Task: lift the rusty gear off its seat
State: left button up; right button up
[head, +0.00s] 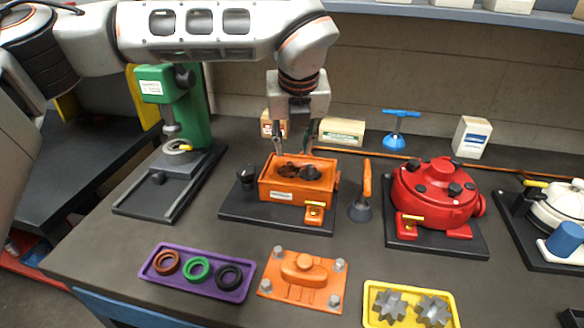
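The orange motor housing (297,190) stands open on a dark base plate in the middle of the bench. Inside it is a small brown, rusty-looking part (288,169), which looks like the rusty gear, beside a dark part (311,172). Both are small, and the seat under the gear is hidden. My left gripper (292,148) points down just above the back of the housing. Its fingers are apart, with nothing seen between them. I cannot tell whether the tips reach inside the housing. My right gripper is out of view.
An orange cover (302,279), a purple ring tray (168,284) and a yellow tray (411,323) with grey gears lie in front. A red motor (437,190) stands right, a green press (193,110) left. An orange-handled tool (367,178) is close beside the housing.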

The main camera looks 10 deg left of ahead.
aim_at(290, 163)
pick_arm(q)
jog(key=x, duration=0.6)
jog(key=shift+w+a+f, duration=0.15)
jog(key=shift+a+f, duration=0.1)
jog(key=shift+a, duration=0.1)
jog(key=shift+r, duration=0.1)
grip_shut()
